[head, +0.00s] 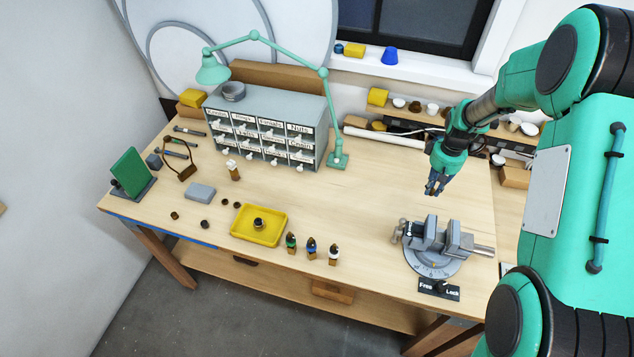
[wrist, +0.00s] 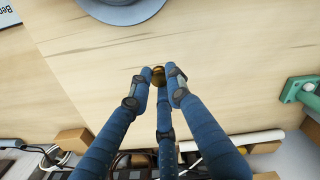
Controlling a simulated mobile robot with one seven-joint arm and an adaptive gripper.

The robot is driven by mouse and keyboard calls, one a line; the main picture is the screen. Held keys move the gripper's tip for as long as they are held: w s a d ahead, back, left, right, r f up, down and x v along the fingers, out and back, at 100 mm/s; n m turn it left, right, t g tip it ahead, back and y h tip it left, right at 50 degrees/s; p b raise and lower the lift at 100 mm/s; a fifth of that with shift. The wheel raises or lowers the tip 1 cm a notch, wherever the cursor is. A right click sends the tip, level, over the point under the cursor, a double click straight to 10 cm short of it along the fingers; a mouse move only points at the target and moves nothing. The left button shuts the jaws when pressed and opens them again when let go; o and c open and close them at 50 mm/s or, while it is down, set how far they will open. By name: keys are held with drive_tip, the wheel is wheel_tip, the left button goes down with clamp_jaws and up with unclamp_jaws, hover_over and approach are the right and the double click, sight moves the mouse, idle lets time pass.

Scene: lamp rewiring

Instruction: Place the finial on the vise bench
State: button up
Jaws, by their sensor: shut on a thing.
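My gripper (head: 434,188) is over the right part of the wooden bench (head: 380,185), behind the vise (head: 435,250) in the head view. In the wrist view its blue fingers (wrist: 159,80) are closed around a small brass-coloured piece, the finial (wrist: 158,74). Most of the finial is hidden by the fingers, and I cannot make it out in the head view. The vise's round grey base shows at the top edge of the wrist view (wrist: 120,8). I cannot tell the exact height of the finial above the bench top.
Bare wood surrounds the vise's back and left. A green lamp (head: 338,160) stands by the labelled drawer cabinet (head: 270,125). A yellow tray (head: 237,233) and several small bottles (head: 311,247) are at the front. A Free/Lock plate (head: 438,289) lies before the vise.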

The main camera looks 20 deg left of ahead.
drive_tip(key=s+a+n, duration=0.1)
drive_tip(key=s+a, duration=0.3)
drive_tip(key=a, duration=1)
drive_tip(key=s+a+n, duration=0.1)
drive_tip(key=s+a, duration=0.2)
drive_tip(key=a, duration=1)
drive_tip(key=s+a+n, duration=0.1)
drive_tip(key=s+a, duration=0.3)
drive_tip(key=a, duration=1)
drive_tip(key=s+a+n, duration=0.3)
drive_tip(key=s+a, duration=2.2)
drive_tip(key=shift+s+a+f+b, duration=0.15)
drive_tip(key=shift+s+f+b, duration=0.1)
drive_tip(key=shift+f, duration=1.05)
drive_tip(key=shift+s+a+f+b, duration=0.1)
drive_tip(key=shift+s+f, duration=0.1)
drive_tip(key=shift+f, duration=1.05)
drive_tip(key=p, duration=0.2)
hover_over(190, 222)
drive_tip(key=shift+f, duration=0.7)
